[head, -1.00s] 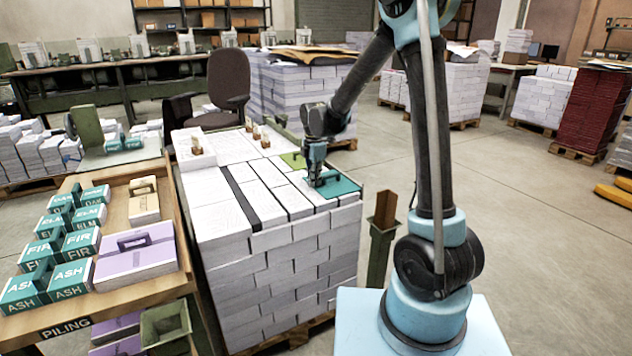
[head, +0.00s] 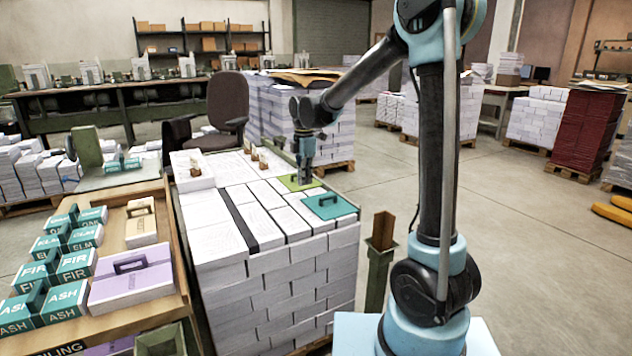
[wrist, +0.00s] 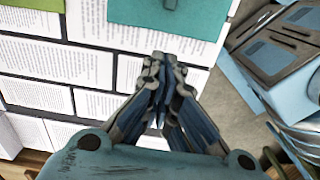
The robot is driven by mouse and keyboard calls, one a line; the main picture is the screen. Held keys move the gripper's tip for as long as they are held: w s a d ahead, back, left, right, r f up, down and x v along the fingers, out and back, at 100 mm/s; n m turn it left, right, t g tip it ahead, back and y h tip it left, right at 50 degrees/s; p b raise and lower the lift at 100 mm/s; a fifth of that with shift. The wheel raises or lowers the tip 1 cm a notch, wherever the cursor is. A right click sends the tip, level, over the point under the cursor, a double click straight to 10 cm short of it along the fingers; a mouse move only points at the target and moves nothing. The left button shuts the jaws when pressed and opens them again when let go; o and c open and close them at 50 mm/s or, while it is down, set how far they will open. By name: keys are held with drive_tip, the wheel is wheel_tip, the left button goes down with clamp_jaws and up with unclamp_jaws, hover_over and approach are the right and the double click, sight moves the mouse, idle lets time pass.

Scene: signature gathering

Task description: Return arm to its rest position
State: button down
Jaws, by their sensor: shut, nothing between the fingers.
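My gripper (head: 305,178) is above the paper-covered top of the large stack (head: 262,290), near its far right corner in the head view. In the wrist view its fingers (wrist: 160,95) are closed together, with nothing between them. A teal panel with a handle (head: 330,206) lies on the stack, nearer the camera than the gripper and apart from it. The teal panel also shows at the top of the wrist view (wrist: 150,15). A green panel (head: 297,183) lies behind it on the stack, partly hidden by the gripper.
A wooden sorting table (head: 160,228) with teal labelled boxes and a purple box (head: 130,285) stands at the left. A green post-like bin (head: 380,260) stands between the stack and my base. A chair (head: 228,105) is behind the stack. Open floor lies to the right.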

drive_tip(key=s+d+r+m+t, duration=0.1)
drive_tip(key=s+d+m, duration=0.5)
drive_tip(key=d, duration=0.4)
drive_tip(key=s+d+r+m, duration=0.2)
drive_tip(key=s+d+m, duration=0.4)
drive_tip(key=d, duration=0.5)
drive_tip(key=s+d+f+m, duration=0.5)
drive_tip(key=s+m, duration=0.1)
drive_tip(key=s, duration=0.2)
drive_tip(key=s+d+f+m+t, duration=0.1)
drive_tip(key=s+d+f+m, duration=0.4)
drive_tip(key=s, duration=0.4)
drive_tip(key=shift+d+f+m, duration=0.2)
drive_tip(key=shift+d+m, duration=0.2)
drive_tip(key=shift+m, duration=0.2)
drive_tip(key=shift+w+f, duration=0.2)
drive_tip(key=shift+w, duration=0.15)
